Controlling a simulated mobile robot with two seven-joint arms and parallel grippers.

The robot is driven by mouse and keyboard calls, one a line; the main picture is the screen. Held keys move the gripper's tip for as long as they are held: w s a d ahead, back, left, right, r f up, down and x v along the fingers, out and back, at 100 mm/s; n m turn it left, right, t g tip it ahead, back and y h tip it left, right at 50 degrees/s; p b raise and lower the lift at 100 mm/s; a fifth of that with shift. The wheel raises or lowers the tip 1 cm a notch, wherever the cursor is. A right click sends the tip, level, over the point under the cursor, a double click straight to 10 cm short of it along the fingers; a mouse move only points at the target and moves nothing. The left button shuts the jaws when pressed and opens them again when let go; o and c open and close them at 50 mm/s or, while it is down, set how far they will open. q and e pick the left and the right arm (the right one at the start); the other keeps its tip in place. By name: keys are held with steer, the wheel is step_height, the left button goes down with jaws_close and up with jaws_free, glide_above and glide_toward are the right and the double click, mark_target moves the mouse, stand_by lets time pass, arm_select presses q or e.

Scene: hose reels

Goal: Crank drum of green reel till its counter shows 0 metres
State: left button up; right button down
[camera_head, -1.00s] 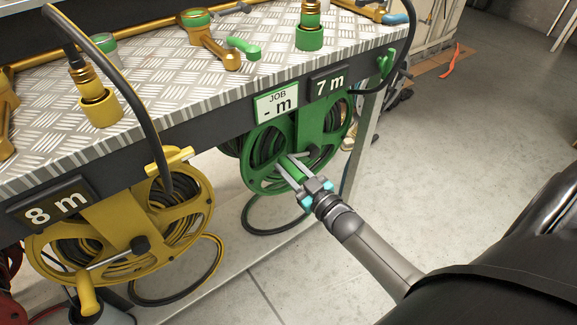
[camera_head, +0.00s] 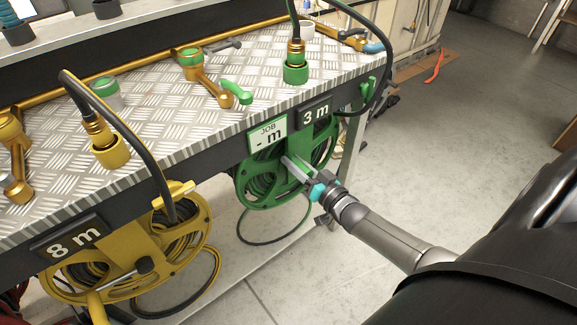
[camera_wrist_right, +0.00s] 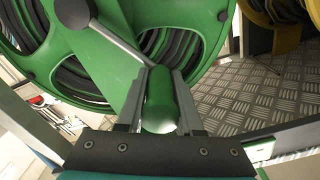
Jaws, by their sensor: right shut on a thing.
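The green reel (camera_head: 301,148) hangs under the front edge of the bench, with dark hose wound on its drum. Its counter (camera_head: 315,113) reads 3 m, and the job card (camera_head: 268,134) beside it reads "- m". My right gripper (camera_head: 297,170) is at the front of this reel. In the right wrist view it is shut on the green crank handle (camera_wrist_right: 160,103), with one finger along each side. A grey crank arm (camera_wrist_right: 117,43) runs from the dark hub (camera_wrist_right: 74,13) to the handle. My left gripper is not in view.
A yellow reel (camera_head: 115,256) with a counter (camera_head: 71,241) reading 8 m hangs to the left. Hose loops hang below both reels. The ribbed metal bench (camera_head: 150,110) carries brass and green fittings. The floor (camera_head: 450,160) to the right is mostly clear.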

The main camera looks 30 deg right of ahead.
mark_target(300, 137)
steer(key=d+m, duration=0.1)
steer(key=d+r, duration=0.1)
steer(key=d+m, duration=0.1)
steer(key=shift+w+r+m, duration=0.15)
steer(key=shift+r+m, duration=0.15)
steer(key=shift+d+m, duration=0.3)
steer(key=shift+m, duration=0.1)
steer(key=shift+w+d+r+m, duration=0.1)
steer(key=shift+d+r+m, duration=0.05)
steer(key=shift+d+m, duration=0.45)
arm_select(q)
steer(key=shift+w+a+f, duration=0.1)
arm_select(e)
steer(key=shift+d, duration=0.65)
steer(key=c, duration=0.6)
jaws_free()
